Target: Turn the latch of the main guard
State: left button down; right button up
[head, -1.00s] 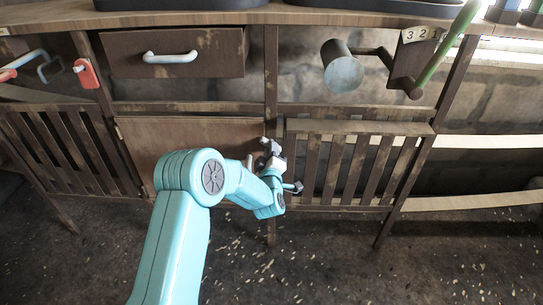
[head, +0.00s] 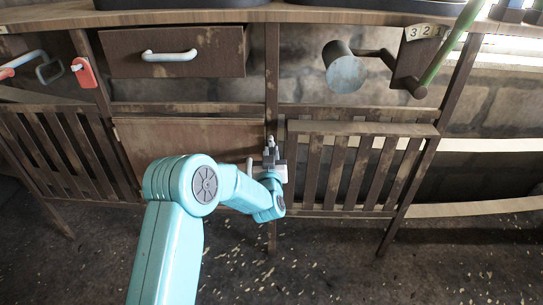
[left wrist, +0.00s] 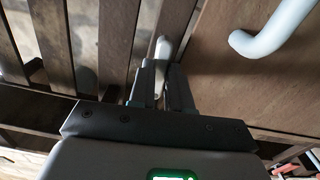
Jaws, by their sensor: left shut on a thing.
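My left gripper (head: 270,150) is at the post between the plain wooden door and the slatted guard (head: 335,172). In the left wrist view its two fingers (left wrist: 160,85) are shut on a pale, round-ended latch (left wrist: 161,50), whose tip shows beyond them. Most of the latch is hidden by the fingers in the head view. The slatted guard also shows at the left of the left wrist view (left wrist: 103,40). It looks closed in its frame. My right gripper is not in view.
A pale handle (head: 249,167) on the plain door (head: 150,145) stands close left of my gripper; it is large in the left wrist view (left wrist: 268,38). Above are a drawer (head: 120,62), a grey cylinder on a bracket (head: 345,72) and a green lever (head: 445,55).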

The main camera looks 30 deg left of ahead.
pick_arm(q)
jog(key=shift+m, duration=0.5)
jog(key=c, duration=1.1)
grip_release()
jog(key=shift+o, duration=0.2)
jog(key=p+v, duration=0.2)
jog(key=v, duration=1.4)
jog(key=shift+s+d+f, duration=0.1)
jog(key=shift+s, duration=0.1)
